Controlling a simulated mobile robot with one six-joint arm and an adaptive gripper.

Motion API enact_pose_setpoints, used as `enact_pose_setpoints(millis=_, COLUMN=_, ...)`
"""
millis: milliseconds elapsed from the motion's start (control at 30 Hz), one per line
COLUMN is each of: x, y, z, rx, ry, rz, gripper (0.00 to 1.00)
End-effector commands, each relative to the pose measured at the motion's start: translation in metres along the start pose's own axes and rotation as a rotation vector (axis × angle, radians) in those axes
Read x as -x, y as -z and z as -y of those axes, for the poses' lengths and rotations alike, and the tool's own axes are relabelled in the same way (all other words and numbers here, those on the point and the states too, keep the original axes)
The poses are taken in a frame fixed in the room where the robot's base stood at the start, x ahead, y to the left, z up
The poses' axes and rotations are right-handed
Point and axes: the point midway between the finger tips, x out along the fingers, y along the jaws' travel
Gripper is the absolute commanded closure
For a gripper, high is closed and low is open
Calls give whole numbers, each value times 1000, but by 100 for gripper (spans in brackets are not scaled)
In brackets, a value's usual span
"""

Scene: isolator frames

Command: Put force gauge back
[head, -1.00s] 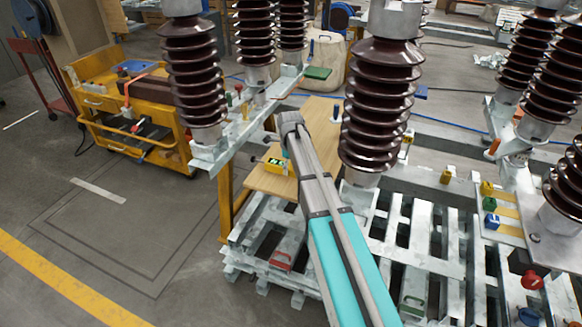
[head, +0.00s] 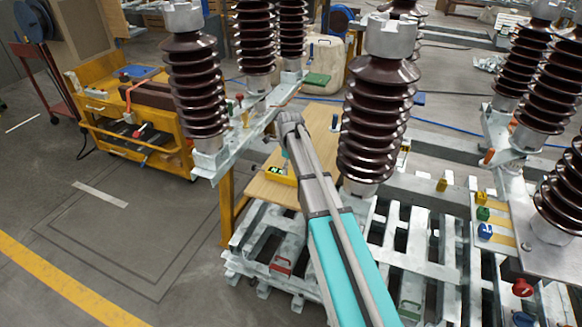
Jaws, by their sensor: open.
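A small yellow device with a lit green display (head: 278,171), which looks like the force gauge, is at the wooden tabletop (head: 262,192), just left of my arm. My arm partly covers its right side, and I cannot tell whether it rests on the wood or is held. My arm reaches up from the bottom of the head view and bends at a grey joint above the tabletop. My gripper is hidden behind the arm, so its fingers and any contact with the gauge do not show.
Tall brown ribbed insulators (head: 378,120) stand close to the right of my arm, and another (head: 192,85) stands to the left. A yellow tool cart (head: 135,125) is at left. A slatted metal frame (head: 268,235) lies below. Open floor (head: 130,240) is at lower left.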

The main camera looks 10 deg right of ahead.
Motion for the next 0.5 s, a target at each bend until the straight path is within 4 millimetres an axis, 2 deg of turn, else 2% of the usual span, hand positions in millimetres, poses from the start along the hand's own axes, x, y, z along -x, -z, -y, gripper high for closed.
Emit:
enact_pose_setpoints(millis=33, x=9, y=0, z=0, rx=0, ry=0, rz=0, gripper=0)
enact_pose_setpoints(millis=500, x=49, y=0, z=0, rx=0, ry=0, rz=0, gripper=0)
